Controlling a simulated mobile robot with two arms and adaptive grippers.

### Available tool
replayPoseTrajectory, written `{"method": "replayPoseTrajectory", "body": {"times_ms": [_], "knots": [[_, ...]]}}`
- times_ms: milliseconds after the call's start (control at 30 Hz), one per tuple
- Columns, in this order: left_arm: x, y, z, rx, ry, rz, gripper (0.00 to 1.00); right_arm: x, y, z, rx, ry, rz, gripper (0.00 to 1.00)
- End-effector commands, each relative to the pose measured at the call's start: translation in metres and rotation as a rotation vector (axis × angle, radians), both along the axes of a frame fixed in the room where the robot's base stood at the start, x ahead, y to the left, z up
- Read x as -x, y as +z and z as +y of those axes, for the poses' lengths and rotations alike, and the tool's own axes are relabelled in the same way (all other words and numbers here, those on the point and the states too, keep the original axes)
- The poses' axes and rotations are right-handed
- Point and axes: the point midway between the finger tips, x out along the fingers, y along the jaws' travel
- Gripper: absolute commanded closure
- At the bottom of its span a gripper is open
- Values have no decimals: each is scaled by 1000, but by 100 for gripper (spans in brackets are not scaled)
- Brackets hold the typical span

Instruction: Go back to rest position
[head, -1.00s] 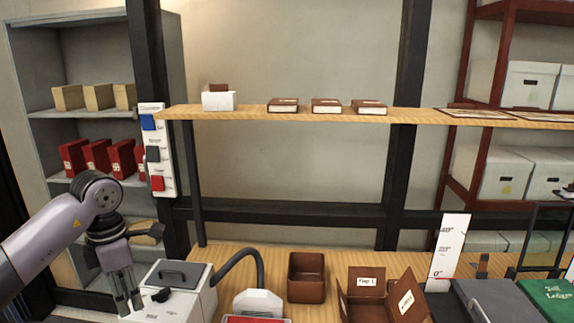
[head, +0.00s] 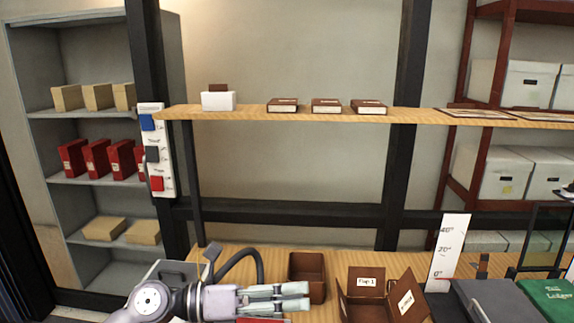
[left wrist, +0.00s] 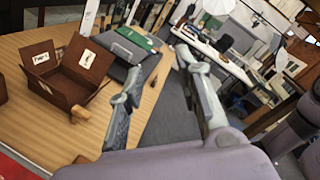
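My left gripper (head: 308,296) is at the bottom of the head view, low over the wooden table (head: 225,258), with its fingers pointing right. In the left wrist view its two fingers (left wrist: 158,65) are spread apart with nothing between them. Beyond them lies the table edge and the floor. My right gripper is not in either view now.
A brown flap box (head: 366,307) stands open right of my left gripper, and an open brown box (head: 318,283) is just behind its fingertips. A hose (head: 250,252) arcs behind it. A wall shelf (head: 250,114) holds several brown boxes.

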Motion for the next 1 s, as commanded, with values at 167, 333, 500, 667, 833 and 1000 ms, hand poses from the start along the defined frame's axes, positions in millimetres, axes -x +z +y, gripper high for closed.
{"method": "replayPoseTrajectory", "body": {"times_ms": [167, 333, 500, 667, 833, 1000], "knots": [[-10, 46, 10, 466, 207, 239, 68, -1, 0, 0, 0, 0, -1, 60], [-35, 46, 64, 845, 471, 534, 68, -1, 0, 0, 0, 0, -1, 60], [-47, -11, 132, 1144, 791, 880, 68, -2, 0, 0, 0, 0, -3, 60], [-22, -103, 185, 1335, 1133, 1237, 68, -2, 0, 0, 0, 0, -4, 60], [49, -200, 214, 1416, 1510, 1611, 68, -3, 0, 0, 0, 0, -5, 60], [124, -256, 218, 1391, 1793, 1877, 68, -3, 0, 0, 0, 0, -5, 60]]}}
